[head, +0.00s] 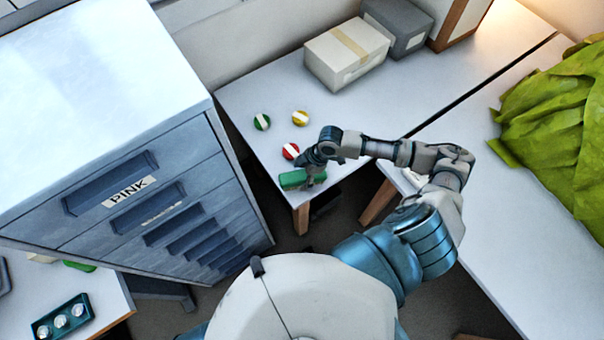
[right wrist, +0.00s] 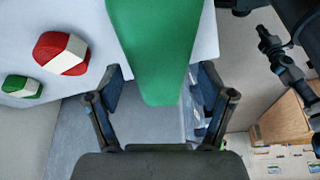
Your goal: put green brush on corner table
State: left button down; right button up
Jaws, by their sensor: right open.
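The green brush (head: 293,180) is at the near corner of the white table (head: 250,98) between the cabinet and the long table. It looks to rest on the tabletop, close to the front edge. My right gripper (head: 312,176) is over its right end. In the right wrist view, the green brush (right wrist: 156,45) reaches from the top down between the fingers of my right gripper (right wrist: 161,82), which are open with space on both sides. Whether a finger touches it is unclear. My left gripper is not in view.
A white box (head: 345,58) and a grey box (head: 398,28) stand farther back. A tall grey-blue drawer cabinet (head: 130,190) stands left; green cloth (head: 555,125) lies right.

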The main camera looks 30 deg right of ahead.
jog(key=v, duration=1.2)
